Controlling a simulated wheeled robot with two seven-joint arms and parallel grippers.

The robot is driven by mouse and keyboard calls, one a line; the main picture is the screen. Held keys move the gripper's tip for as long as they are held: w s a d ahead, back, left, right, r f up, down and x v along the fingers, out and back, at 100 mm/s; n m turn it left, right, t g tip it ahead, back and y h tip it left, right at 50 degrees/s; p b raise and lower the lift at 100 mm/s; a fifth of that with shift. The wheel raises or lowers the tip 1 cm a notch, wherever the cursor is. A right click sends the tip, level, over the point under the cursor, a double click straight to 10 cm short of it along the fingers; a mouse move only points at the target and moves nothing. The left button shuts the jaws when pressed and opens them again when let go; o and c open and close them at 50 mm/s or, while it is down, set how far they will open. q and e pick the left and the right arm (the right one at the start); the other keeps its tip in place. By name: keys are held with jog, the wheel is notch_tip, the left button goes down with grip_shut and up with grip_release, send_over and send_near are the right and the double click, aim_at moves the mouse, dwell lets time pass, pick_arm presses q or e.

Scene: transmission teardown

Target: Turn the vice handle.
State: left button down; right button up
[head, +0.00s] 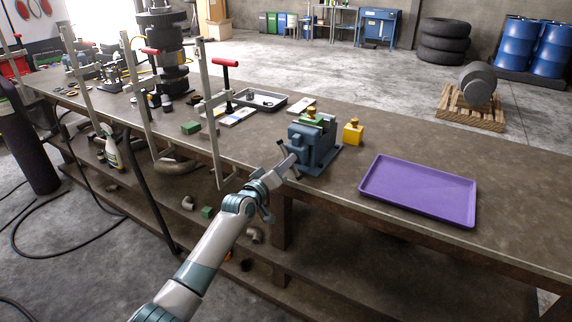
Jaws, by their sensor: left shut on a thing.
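A blue-grey vice (316,143) stands at the front edge of the workbench, with green and yellow pieces (312,118) at its top between the jaws. Its handle (282,147) is a thin dark bar on the side facing my arm, partly hidden by the gripper. My left gripper (286,165) reaches in from below and is shut on the handle, in front of the vice. The exact contact is small and hard to make out. My right gripper is not in view.
Upright bar clamps (212,115) with red handles line the bench edge to the left. Bare bench top (420,140) is free behind the tray.

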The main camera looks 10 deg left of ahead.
pick_arm(q)
jog(key=n, duration=0.5)
jog(key=shift+n+p, duration=0.3)
jog(key=n+p, duration=0.1)
jog(key=n, duration=0.4)
jog(key=shift+n, duration=0.4)
jog(key=c, duration=1.5)
grip_release()
jog(key=shift+c, duration=0.2)
jog(key=shift+s, duration=0.15)
jog(key=b+v, duration=0.1)
jog(key=v, duration=1.6)
jog(key=shift+b, duration=0.35)
